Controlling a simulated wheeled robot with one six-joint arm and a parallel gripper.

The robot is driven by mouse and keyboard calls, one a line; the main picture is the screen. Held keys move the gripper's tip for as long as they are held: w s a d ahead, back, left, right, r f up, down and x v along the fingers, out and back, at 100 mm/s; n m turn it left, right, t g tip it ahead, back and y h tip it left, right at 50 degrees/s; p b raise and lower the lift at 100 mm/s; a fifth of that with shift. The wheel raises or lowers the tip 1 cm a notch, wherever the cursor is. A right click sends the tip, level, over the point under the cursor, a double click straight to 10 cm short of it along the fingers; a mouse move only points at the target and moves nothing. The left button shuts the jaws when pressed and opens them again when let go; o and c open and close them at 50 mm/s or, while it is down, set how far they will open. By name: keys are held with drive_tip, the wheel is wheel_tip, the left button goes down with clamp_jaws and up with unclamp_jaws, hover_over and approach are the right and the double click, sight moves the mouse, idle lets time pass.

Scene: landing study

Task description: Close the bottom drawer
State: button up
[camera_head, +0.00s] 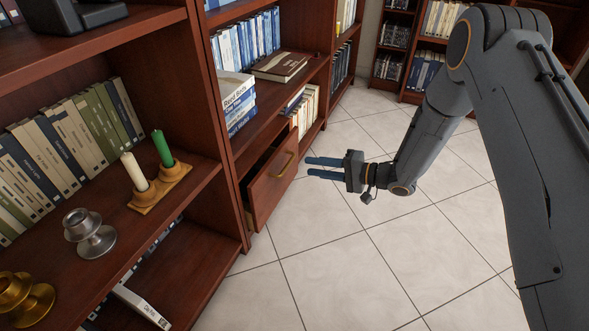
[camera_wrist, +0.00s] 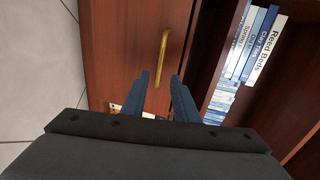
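The bottom drawer (camera_head: 270,195) is a reddish-brown wooden drawer low in the bookcase. It stands partly pulled out, with a dark gap behind its front. Its brass handle (camera_head: 285,164) is on the front face. In the wrist view the drawer front (camera_wrist: 118,50) fills the upper middle, with the handle (camera_wrist: 162,58) ahead of the fingers. My gripper (camera_head: 308,167) is in front of the drawer, to the right of the handle, with its blue fingers pointing at it. The fingers (camera_wrist: 160,78) are apart with nothing between them. I see no clear contact with the drawer.
The bookcase (camera_head: 205,100) runs along the left, with books (camera_head: 238,105) on the shelf above the drawer. Candles in a wooden holder (camera_head: 160,185) and a silver candlestick (camera_head: 88,235) stand on a nearer shelf. The tiled floor (camera_head: 350,260) is clear.

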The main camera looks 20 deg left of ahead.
drive_tip(key=b+x, duration=0.3)
drive_tip(key=x, duration=0.4)
drive_tip(key=shift+a, duration=0.35)
drive_tip(key=shift+s+f, duration=0.1)
clamp_jaws()
